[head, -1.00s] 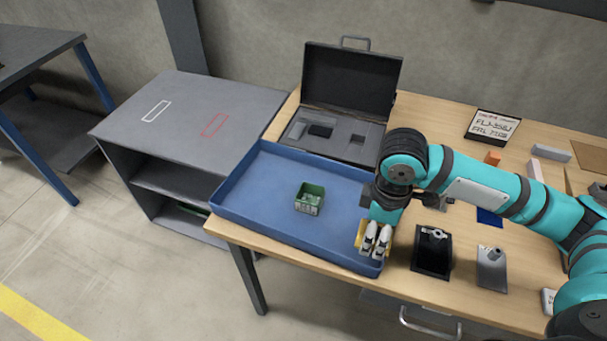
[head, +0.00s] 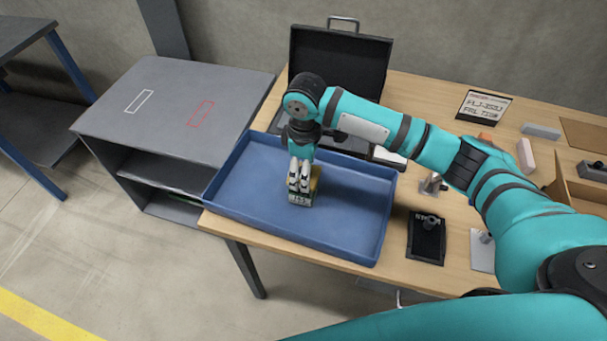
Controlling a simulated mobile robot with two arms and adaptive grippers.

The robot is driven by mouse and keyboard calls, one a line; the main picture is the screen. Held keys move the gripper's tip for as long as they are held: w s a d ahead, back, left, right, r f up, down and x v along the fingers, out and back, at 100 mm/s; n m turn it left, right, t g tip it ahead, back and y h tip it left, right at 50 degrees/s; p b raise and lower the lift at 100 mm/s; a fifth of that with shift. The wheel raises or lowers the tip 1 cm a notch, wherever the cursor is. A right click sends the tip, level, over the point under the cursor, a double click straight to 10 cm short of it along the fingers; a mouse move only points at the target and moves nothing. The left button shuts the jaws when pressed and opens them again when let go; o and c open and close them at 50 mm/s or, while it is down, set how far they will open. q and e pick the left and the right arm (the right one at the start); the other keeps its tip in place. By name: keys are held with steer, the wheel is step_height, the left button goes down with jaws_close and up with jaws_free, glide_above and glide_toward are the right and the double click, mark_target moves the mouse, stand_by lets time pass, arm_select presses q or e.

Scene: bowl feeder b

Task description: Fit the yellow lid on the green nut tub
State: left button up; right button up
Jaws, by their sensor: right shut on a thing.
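The green nut tub (head: 300,203) stands in the blue tray, partly hidden by my right gripper. My right gripper (head: 300,188) points down directly over the tub. It is shut on the yellow lid (head: 315,181), of which only a small part shows beside and behind the fingers. The lid is at or just above the top of the tub; I cannot tell whether they touch or whether the lid is level. My left gripper is not in view.
The blue tray (head: 346,247) has raised walls and free floor around the tub. An open dark case (head: 338,65) stands behind it, partly covered by my arm. A grey cabinet (head: 172,105) is at the left.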

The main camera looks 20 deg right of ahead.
step_height(320, 180, down, 2)
steer(key=shift+a+f+p, duration=0.1)
steer(key=shift+f+p, duration=0.1)
steer(key=shift+p, duration=0.2)
steer(key=shift+w+f, duration=0.1)
steer(key=shift+f, duration=0.3)
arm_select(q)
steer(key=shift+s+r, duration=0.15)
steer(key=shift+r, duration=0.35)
arm_select(e)
steer(key=shift+f, duration=0.2)
steer(key=o, duration=1.1)
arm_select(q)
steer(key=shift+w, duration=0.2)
arm_select(e)
steer(key=shift+r, duration=0.2)
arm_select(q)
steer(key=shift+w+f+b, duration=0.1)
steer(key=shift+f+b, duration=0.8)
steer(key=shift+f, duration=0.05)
arm_select(e)
step_height(320, 180, up, 12)
steer(key=shift+f, duration=0.1)
steer(key=shift+f, duration=0.1)
